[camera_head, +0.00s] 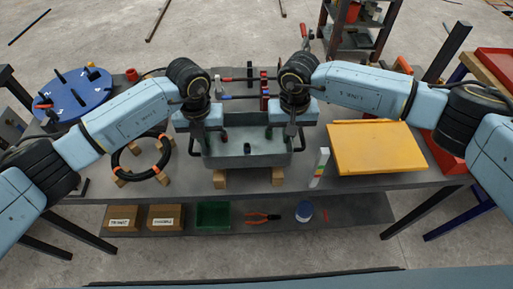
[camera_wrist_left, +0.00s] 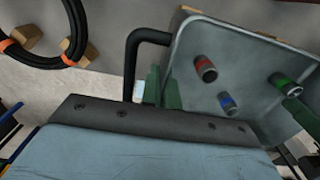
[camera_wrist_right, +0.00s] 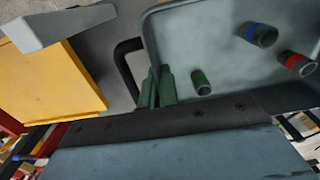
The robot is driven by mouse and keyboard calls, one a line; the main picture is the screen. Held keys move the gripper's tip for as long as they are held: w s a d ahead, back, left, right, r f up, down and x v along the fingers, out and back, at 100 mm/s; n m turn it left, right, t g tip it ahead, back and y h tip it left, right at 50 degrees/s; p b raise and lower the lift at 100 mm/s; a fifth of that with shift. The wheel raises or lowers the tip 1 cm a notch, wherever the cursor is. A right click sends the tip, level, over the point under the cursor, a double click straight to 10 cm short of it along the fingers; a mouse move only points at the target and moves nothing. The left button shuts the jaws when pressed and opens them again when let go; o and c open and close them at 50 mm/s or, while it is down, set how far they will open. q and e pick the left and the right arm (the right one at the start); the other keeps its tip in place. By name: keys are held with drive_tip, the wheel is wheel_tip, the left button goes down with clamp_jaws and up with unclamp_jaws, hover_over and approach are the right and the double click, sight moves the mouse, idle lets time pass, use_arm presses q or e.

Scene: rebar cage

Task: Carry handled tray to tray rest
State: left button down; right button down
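The handled tray (camera_head: 247,160) is an open grey-green tray at the centre of the bench, with a black handle at each side and small tubes with coloured bands inside. Two wooden blocks (camera_head: 220,179) show under its front edge; whether it touches them, or whether they are the tray rest, I cannot tell. My left gripper (camera_head: 203,138) is at the tray's left side, its green fingers (camera_wrist_left: 162,90) beside the black handle (camera_wrist_left: 131,65). My right gripper (camera_head: 291,134) is at the right side, its fingers (camera_wrist_right: 159,88) beside the other handle (camera_wrist_right: 120,62). Whether either grips is hidden.
A black ring (camera_head: 141,158) on small blocks and a blue disc (camera_head: 73,95) lie left. A yellow panel (camera_head: 376,148) and a white upright piece (camera_head: 320,167) stand right. Coloured rods (camera_head: 240,96) lie behind the tray.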

use_arm(q)
drive_tip(key=shift+r, duration=0.35)
use_arm(e)
drive_tip(key=shift+r, duration=0.3)
use_arm(q)
drive_tip(key=shift+s, duration=0.1)
use_arm(e)
drive_tip(key=shift+s, duration=0.1)
use_arm(q)
drive_tip(key=shift+f, duration=0.3)
use_arm(e)
drive_tip(key=shift+f, duration=0.25)
